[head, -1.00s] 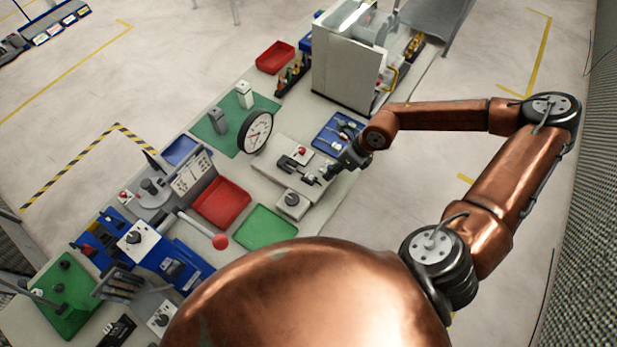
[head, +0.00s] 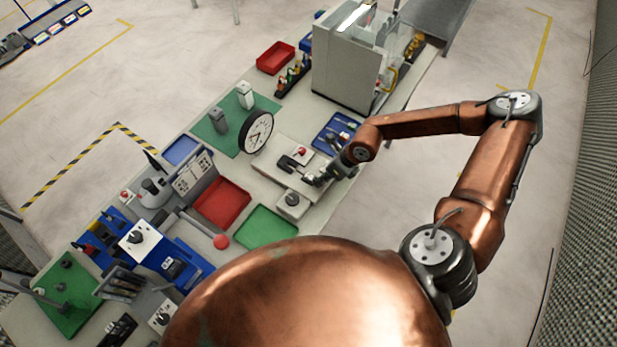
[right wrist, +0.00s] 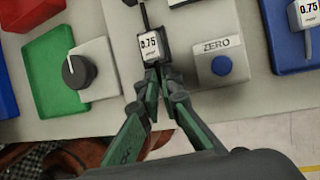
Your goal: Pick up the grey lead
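A dark grey piece with a white "0.75" label (right wrist: 150,46) lies at the middle of the right wrist view, on a light grey panel. I cannot tell for sure that it is the grey lead. My right gripper (right wrist: 160,72) reaches it from below, with its green fingertips close together at the lower end of the label. Whether they touch or grip it is unclear. In the head view my right gripper (head: 318,178) is small, over the light panel (head: 275,166) near the table's right edge. My left gripper is not in view.
In the right wrist view, a black knob (right wrist: 78,71) stands left and a blue ZERO button (right wrist: 222,66) right. A blue tray (right wrist: 273,18) holds another piece labelled "0.75" (right wrist: 306,14). A round dial (head: 257,133) and a grey cabinet (head: 345,70) stand farther back.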

